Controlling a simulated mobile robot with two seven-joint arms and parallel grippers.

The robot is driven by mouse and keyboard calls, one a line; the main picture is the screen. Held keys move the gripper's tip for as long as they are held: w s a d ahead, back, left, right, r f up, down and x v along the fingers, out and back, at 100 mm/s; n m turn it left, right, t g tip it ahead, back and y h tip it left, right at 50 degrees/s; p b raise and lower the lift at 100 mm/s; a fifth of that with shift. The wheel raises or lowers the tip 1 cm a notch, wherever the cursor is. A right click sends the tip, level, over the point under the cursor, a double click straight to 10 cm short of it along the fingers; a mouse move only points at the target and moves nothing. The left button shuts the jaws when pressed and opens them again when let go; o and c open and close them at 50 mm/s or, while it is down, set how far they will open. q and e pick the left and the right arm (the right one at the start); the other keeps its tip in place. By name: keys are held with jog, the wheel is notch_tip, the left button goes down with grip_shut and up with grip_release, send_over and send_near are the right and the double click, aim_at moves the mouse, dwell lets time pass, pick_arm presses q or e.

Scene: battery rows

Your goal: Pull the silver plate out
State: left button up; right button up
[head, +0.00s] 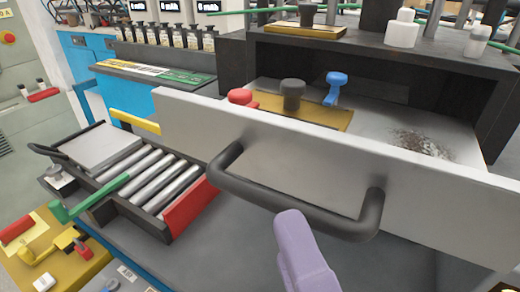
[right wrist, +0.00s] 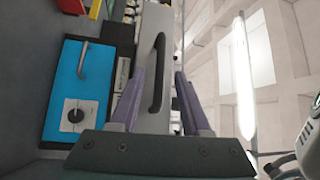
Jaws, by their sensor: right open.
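The silver plate (head: 420,195) is a long upright front with a dark bar handle (head: 290,205) on it. Behind it a flat silver surface reaches back into a dark housing. My right gripper (head: 300,245) shows as a purple finger in front of and just below the handle, pointing up at it. In the right wrist view my open right gripper (right wrist: 158,75) has one purple finger on each side of the picture of the handle (right wrist: 158,72), with the silver plate (right wrist: 150,20) behind. I cannot tell whether a finger touches the handle. My left gripper is not in view.
Red (head: 240,97), black (head: 292,93) and blue (head: 336,85) knobs stand behind the plate by a brass-coloured sheet. A dark roller tray (head: 165,228) with a red end lies at left, close to the plate. The dark surface below the handle (head: 230,265) is clear.

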jog(key=v, duration=0.4)
jog(key=shift+b, duration=0.3)
